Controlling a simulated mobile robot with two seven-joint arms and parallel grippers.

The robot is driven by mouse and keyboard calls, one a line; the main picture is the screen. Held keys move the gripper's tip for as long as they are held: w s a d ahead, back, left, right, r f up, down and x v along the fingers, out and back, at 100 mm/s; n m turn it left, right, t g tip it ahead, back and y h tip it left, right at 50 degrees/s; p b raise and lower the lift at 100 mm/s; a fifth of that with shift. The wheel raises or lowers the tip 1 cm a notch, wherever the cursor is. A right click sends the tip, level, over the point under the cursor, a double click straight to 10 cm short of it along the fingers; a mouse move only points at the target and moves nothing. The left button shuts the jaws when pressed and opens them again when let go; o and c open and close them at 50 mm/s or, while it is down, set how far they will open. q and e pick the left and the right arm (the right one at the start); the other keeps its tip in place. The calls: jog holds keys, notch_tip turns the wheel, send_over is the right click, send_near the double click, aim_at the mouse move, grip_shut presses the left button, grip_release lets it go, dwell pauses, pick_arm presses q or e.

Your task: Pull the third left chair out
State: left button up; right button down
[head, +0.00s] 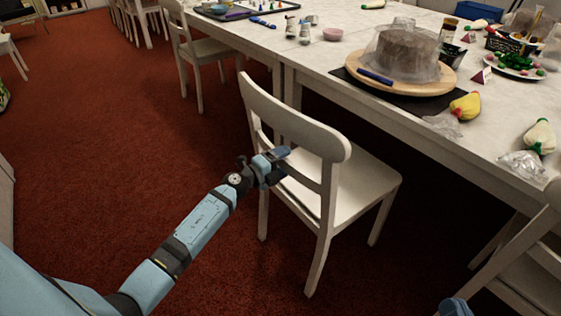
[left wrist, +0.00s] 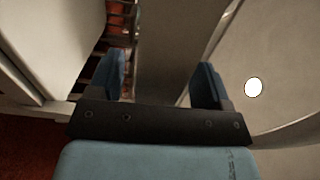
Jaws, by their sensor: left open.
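A white wooden chair (head: 292,128) stands in the middle of the head view, its seat towards the long table. My left gripper (head: 280,164) is at the backrest's outer side, below the top rail and near the middle slats. In the left wrist view, my left gripper (left wrist: 160,80) has its blue fingers spread apart, with a pale upright part of the chair (left wrist: 165,45) showing between them. I cannot tell whether the fingers touch it. A small blue part of my right arm (head: 455,307) shows at the bottom edge; its jaws cannot be made out.
The long white table (head: 335,65) carries a covered cake on a wooden turntable (head: 400,84), piping bags and bowls. Another white chair (head: 535,255) stands at the lower right, and one (head: 205,50) further back. Red carpet (head: 110,130) is clear on the left.

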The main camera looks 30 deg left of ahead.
pick_arm(q)
jog(key=shift+w+d, duration=0.1)
jog(key=shift+w, duration=0.1)
jog(key=shift+c, duration=0.2)
grip_shut()
